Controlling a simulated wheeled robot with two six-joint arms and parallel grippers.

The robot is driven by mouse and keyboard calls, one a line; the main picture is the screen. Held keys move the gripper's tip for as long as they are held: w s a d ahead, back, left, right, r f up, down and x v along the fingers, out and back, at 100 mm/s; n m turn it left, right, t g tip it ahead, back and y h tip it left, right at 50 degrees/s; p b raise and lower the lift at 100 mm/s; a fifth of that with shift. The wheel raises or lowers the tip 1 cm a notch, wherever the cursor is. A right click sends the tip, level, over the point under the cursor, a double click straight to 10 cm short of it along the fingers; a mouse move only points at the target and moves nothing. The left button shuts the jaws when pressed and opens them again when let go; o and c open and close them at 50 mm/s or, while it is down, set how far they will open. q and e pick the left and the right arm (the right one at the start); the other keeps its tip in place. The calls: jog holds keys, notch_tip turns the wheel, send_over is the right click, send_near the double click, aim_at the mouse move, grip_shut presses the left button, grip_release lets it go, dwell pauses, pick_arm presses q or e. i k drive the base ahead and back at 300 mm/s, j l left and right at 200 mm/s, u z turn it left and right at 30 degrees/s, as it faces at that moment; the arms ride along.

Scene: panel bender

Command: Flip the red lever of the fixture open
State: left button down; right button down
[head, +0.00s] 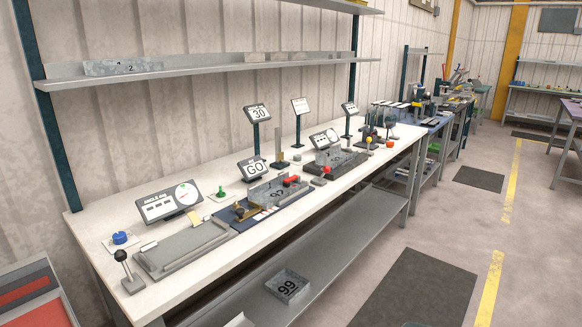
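A fixture with an upright grey metal plate (277,191) stands near the middle of the long white workbench (215,248). A small red part, which looks like the red lever (292,181), sits at the top right end of this plate. It is too small for me to tell whether it is open or closed. A brass-coloured block (243,212) stands at the fixture's left end on a dark blue base. Neither of my grippers is in the head view.
A grey flat fixture (183,247), a black-knobbed lever (124,262) and a blue knob (120,238) are at the near left. A GO sign (253,168) stands behind the fixture.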

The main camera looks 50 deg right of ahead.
aim_at(326, 169)
jog(key=z, duration=1.95)
